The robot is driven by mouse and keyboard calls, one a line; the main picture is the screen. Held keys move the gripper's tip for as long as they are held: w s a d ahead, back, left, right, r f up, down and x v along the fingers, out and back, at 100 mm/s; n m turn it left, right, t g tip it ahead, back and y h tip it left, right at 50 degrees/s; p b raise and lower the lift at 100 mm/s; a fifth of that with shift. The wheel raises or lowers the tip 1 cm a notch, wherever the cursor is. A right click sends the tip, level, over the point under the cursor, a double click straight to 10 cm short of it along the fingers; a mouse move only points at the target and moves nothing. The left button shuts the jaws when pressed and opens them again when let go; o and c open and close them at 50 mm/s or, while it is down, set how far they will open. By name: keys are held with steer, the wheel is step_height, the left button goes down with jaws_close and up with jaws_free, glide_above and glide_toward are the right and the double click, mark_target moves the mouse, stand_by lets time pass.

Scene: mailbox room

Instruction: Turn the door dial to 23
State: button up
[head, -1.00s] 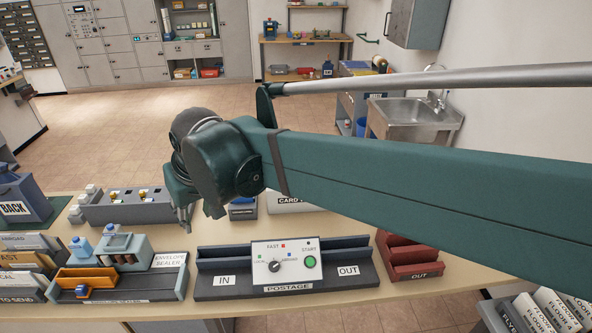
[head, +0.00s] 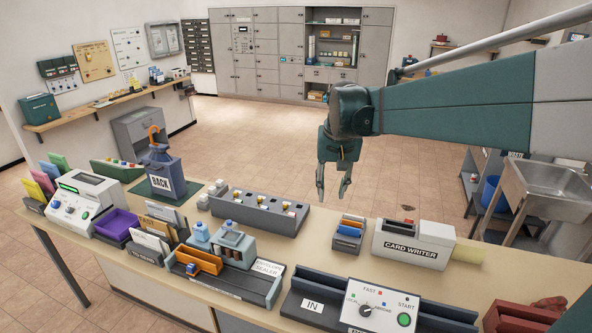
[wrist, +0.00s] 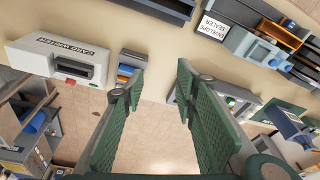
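My gripper (head: 333,190) hangs fingers down in the head view, above the far side of the counter, between the grey block with several knobs (head: 258,208) and the card writer (head: 412,243). In the wrist view my gripper (wrist: 158,82) is open, its two green fingers wide apart with nothing between them. I cannot pick out a dial marked as the door dial. The grey locker wall (head: 265,55) at the back carries a small control panel (head: 243,40), too small to read. The postage machine (head: 378,308) has a black dial (head: 366,310) marked for local and abroad.
The counter (head: 215,295) also holds the envelope sealer (head: 228,265) and a blue-grey stamp marked BACK (head: 163,175). A wall shelf (head: 110,105) with boards above is at left, a steel sink (head: 550,190) at right. The tiled floor (head: 260,130) between counter and lockers is clear.

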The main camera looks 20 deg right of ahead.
steer(key=w+d+f+m+g+y+p, duration=0.15)
steer(key=w+d+f, duration=0.3)
steer(key=d, duration=0.75)
steer(key=w+d+f+m+g+p, duration=0.1)
steer(key=w+d+f+m+g, duration=0.3)
steer(key=d, duration=0.8)
steer(key=s+d+f+m+y, duration=0.1)
steer(key=d+f, duration=0.5)
steer(key=d, duration=0.5)
steer(key=s+d+f+m+y+p, duration=0.1)
steer(key=d+f, duration=0.6)
steer(key=d, duration=0.4)
steer(key=shift+s+f, duration=0.2)
steer(key=shift+f, duration=0.1)
steer(key=shift+a+f+y, duration=0.15)
steer(key=shift+y, duration=0.1)
steer(key=shift+p+x, duration=0.35)
steer(key=shift+x, duration=3.35)
steer(key=shift+c, duration=0.5)
steer(key=c, duration=0.5)
